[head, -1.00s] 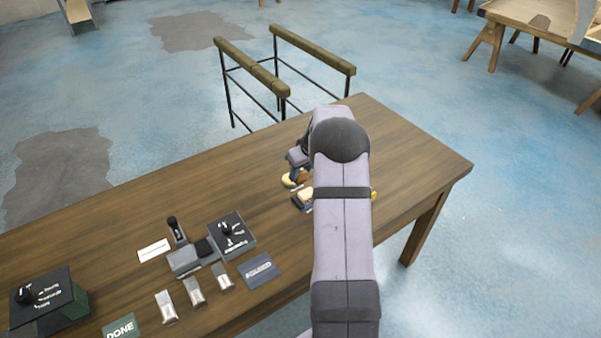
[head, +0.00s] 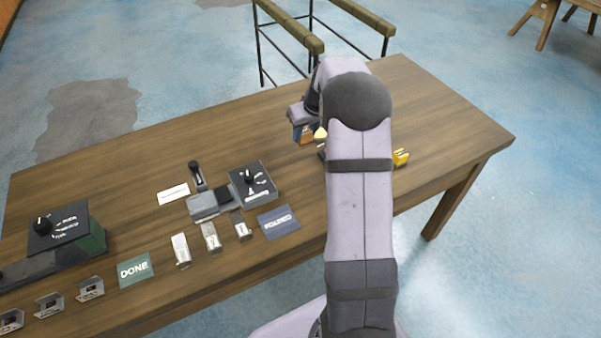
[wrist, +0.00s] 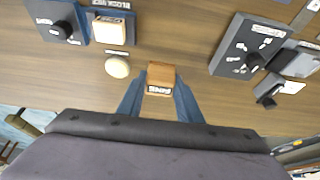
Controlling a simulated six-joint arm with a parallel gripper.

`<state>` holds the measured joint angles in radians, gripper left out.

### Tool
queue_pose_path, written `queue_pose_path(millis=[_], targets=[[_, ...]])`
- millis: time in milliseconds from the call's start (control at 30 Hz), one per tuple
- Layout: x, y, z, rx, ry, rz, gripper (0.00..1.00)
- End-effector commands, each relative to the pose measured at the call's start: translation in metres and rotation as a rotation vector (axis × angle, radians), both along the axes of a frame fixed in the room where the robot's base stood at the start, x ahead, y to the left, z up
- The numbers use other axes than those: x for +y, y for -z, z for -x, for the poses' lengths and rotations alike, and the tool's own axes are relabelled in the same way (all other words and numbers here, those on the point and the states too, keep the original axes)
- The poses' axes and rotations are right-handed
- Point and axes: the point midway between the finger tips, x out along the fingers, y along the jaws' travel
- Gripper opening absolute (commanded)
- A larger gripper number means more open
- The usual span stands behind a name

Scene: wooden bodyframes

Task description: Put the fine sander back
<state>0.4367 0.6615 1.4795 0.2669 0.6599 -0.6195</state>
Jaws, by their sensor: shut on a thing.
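My gripper (wrist: 160,92) is shut on a small brown wooden block (wrist: 160,75), which has a pale label on its near face. The label is too small to read for sure, so I cannot tell whether this is the fine sander. In the head view the block (head: 303,134) shows orange-brown under my gripper (head: 302,125), partly hidden by the wrist. In the wrist view a blue holder (wrist: 88,32) with a cream block (wrist: 110,30) lies ahead to the left. A round cream piece (wrist: 117,67) sits before it, under a small label.
Dark knob boxes stand left (wrist: 60,25) and right (wrist: 250,48) in the wrist view. In the head view a yellow item (head: 400,157) is right of my arm. Several metal tags, a DONE card (head: 136,270) and a dark blue card (head: 279,223) lie front left.

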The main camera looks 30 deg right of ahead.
Motion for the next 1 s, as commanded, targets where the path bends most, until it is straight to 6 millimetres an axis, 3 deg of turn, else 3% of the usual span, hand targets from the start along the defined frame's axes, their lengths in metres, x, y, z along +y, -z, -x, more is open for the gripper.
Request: queue_pose_path(millis=[100,367,733,1000], targets=[[0.011,0.004,-0.001,-0.001,-0.001,0.002,0.14],[0.015,0.007,0.000,0.001,0.000,0.000,0.14],[0.015,0.057,0.000,0.002,0.001,-0.001,0.14],[0.015,0.066,-0.001,-0.001,0.000,0.000,0.14]])
